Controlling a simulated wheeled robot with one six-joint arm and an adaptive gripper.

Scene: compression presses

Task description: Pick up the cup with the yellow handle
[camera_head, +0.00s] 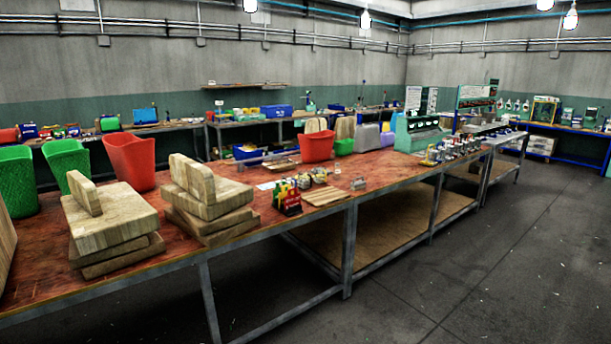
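I cannot make out for certain a cup with a yellow handle. A row of small shiny, cup-like items (458,149) stands near the right end of the long red-brown table (385,169). A small yellow patch (431,158) shows at the left end of that row, too small to tell whether it is a handle. My gripper is not in view.
Stacked wooden boards (112,221), red bins (131,160) and green bins (66,160) crowd the table's left. Small boxes (287,197) stand mid-table. A green machine (418,135) is behind the shiny items. Grey floor (510,260) in front is clear.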

